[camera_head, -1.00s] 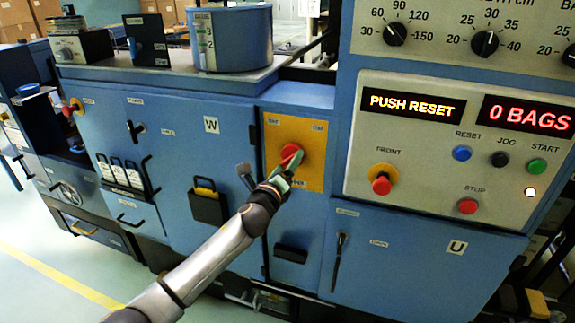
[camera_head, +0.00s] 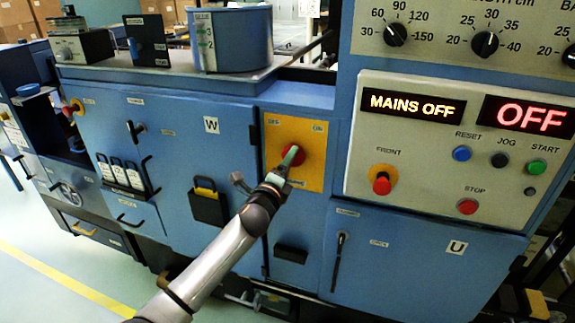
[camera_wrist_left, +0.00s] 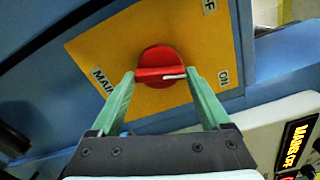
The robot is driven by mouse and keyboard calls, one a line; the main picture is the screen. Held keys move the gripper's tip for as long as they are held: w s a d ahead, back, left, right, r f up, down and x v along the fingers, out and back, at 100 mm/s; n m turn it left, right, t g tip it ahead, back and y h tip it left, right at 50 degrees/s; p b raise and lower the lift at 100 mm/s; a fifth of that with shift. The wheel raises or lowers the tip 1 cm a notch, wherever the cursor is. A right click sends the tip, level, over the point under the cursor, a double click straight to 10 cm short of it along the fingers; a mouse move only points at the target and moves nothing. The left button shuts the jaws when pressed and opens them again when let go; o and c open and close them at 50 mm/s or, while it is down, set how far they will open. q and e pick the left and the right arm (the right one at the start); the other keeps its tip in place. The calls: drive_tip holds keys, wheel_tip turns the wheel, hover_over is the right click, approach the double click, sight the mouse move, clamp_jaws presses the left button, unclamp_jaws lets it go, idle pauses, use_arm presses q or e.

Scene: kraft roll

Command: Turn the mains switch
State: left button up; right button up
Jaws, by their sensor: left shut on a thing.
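The mains switch (camera_head: 301,157) is a round red knob on a yellow plate (camera_head: 272,132) marked OFF and ON, on the blue machine front. My left gripper (camera_head: 290,157) reaches it from below. In the left wrist view its two green fingers (camera_wrist_left: 161,74) are shut on the raised bar of the red knob (camera_wrist_left: 157,58), one at each end. My right gripper is not in view.
To the right is the control panel with a red FRONT button (camera_head: 381,184), a STOP button (camera_head: 467,206) and RESET, JOG and START buttons. A black holder (camera_head: 208,207) and a black handle (camera_head: 291,254) stick out near my left arm.

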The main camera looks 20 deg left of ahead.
use_arm(q)
drive_tip(key=n+p, duration=0.1)
drive_tip(key=n, duration=1.1)
drive_tip(key=shift+n, duration=0.3)
drive_tip(key=shift+d, duration=0.1)
idle(0.3)
drive_tip(key=o, duration=1.2)
drive_tip(key=shift+s, duration=0.1)
drive_tip(key=s, duration=1.2)
drive_tip(key=shift+s+a, duration=0.2)
drive_tip(key=shift+a, duration=0.05)
